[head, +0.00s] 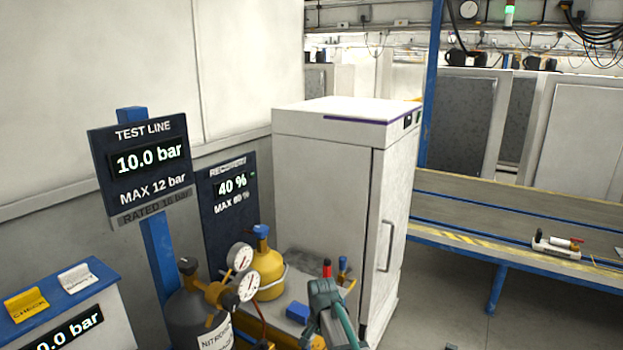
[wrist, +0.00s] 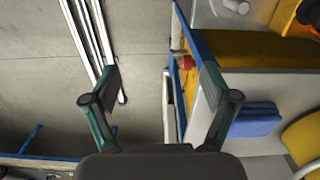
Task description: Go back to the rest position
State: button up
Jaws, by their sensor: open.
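My gripper (wrist: 161,82) is open in the wrist view, its two green-grey fingers wide apart with nothing held between them. The grey floor, blue edges and part of a yellow surface show behind the fingers. In the head view my gripper (head: 333,315) is at the bottom centre, in front of the white cabinet and near the bench with the yellow cylinder. Its lower part is cut off by the picture edge.
A white cabinet (head: 324,165) stands behind my gripper. A yellow cylinder (head: 266,279), a blue block (head: 297,312) and a dark nitrogen cylinder (head: 190,318) stand close on the left. A long bench (head: 520,215) is at right, with open floor before it.

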jog(key=s+d+f+n, duration=0.3)
jog(key=s+d+f, duration=0.35)
jog(key=s, duration=0.35)
jog(key=s+d+f+n, duration=0.3)
jog(key=s+d+f, duration=0.2)
jog(key=s+d, duration=0.4)
jog(key=s+f+g, duration=0.2)
jog(key=s+f, duration=0.4)
jog(key=s, duration=0.4)
jog(key=s+a+f+g+b, duration=0.1)
jog(key=s+f+g, duration=0.1)
jog(key=s+f, duration=0.5)
jog(key=s+f+g, duration=0.2)
jog(key=s+f, duration=0.4)
jog(key=s, duration=0.6)
jog(key=shift+s+a+f+g, duration=0.2)
jog(key=shift+s+g, duration=0.1)
jog(key=shift+g, duration=0.1)
